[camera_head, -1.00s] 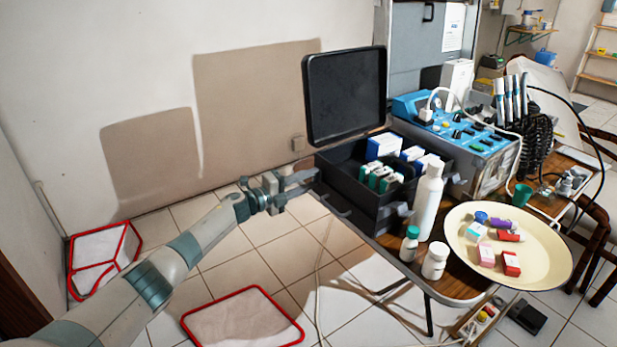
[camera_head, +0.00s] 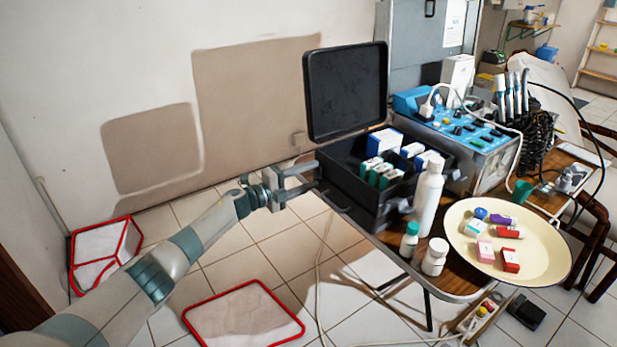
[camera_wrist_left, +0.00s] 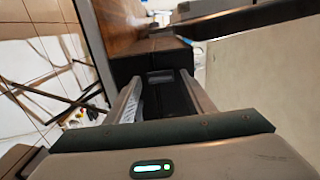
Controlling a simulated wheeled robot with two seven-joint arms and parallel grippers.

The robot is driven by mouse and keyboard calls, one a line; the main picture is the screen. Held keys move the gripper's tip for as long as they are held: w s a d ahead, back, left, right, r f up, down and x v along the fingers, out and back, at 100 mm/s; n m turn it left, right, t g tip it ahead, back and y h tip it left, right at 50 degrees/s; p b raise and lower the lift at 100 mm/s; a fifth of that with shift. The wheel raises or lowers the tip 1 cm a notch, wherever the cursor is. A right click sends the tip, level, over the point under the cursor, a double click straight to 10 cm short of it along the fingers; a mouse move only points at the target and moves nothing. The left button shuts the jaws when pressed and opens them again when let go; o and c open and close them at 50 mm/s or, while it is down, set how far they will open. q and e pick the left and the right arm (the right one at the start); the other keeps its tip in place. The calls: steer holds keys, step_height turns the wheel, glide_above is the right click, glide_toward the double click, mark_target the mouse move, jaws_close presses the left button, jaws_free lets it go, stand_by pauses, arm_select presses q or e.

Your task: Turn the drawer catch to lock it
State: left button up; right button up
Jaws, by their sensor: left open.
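The black box (camera_head: 365,202) stands at the left edge of the wooden table with its lid (camera_head: 345,92) raised and small cartons inside. My left gripper (camera_head: 316,177) is at the box's left side, open, with its fingers pointing at it. In the left wrist view, the dark box side (camera_wrist_left: 176,98) shows between the spread fingers (camera_wrist_left: 165,92). A small grey rectangular piece (camera_wrist_left: 160,77) sits on that side, between the fingers and ahead of them; it may be the catch, but I cannot tell its position. My right gripper is not in view.
White bottles (camera_head: 428,200) stand close to the box's front right. A cream tray (camera_head: 545,262) with small boxes lies on the table's right. A blue-topped machine (camera_head: 470,140) stands behind.

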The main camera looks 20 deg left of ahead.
arm_select(q)
steer(key=shift+s, duration=0.1)
steer(key=v, duration=1.7)
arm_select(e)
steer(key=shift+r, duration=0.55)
arm_select(q)
steer(key=shift+s+a, duration=0.1)
steer(key=shift+a, duration=0.05)
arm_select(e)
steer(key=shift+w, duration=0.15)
arm_select(q)
steer(key=shift+f, duration=0.1)
